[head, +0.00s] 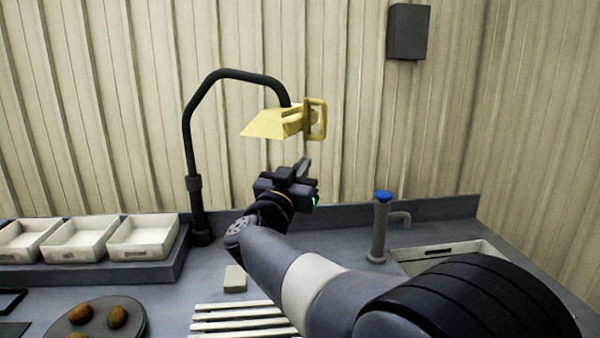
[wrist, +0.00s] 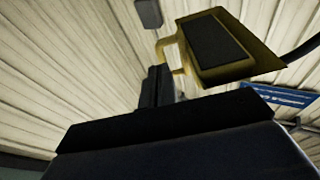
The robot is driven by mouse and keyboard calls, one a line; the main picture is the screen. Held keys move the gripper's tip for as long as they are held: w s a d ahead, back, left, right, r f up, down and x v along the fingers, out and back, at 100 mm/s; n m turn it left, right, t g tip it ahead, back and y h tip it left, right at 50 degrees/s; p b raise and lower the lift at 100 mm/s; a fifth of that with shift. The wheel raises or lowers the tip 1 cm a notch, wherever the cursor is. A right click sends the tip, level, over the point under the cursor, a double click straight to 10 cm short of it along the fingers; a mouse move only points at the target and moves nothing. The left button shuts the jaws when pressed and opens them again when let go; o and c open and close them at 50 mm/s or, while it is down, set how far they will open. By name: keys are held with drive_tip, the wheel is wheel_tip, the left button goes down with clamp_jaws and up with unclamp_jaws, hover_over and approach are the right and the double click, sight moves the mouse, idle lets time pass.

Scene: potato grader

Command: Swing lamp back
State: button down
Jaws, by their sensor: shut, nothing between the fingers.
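The lamp has a yellow head (head: 275,123) on a black curved arm (head: 187,120) that rises from the back of the counter. A yellow loop handle (head: 317,119) stands at the right end of the head. In the wrist view the lamp head (wrist: 222,48) shows its dark underside, with the handle (wrist: 168,52) at its left. My gripper (head: 303,168) is below the lamp head and handle in the head view, shut with nothing in it. In the wrist view my gripper's fingers (wrist: 154,88) rise just below and left of the handle; I cannot tell whether they touch it.
White trays (head: 80,240) stand on a raised ledge at the left. A plate (head: 70,322) with potatoes, a small pale block (head: 235,279) and a white slatted rack (head: 238,318) lie on the counter. A blue-topped tap (head: 379,225) and a sink (head: 450,253) are at the right.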

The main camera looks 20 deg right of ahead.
sight(320, 140)
drive_tip(key=p+x, duration=0.1)
drive_tip(key=x, duration=0.7)
drive_tip(key=shift+w+d, duration=0.15)
drive_tip(key=shift+w, duration=0.1)
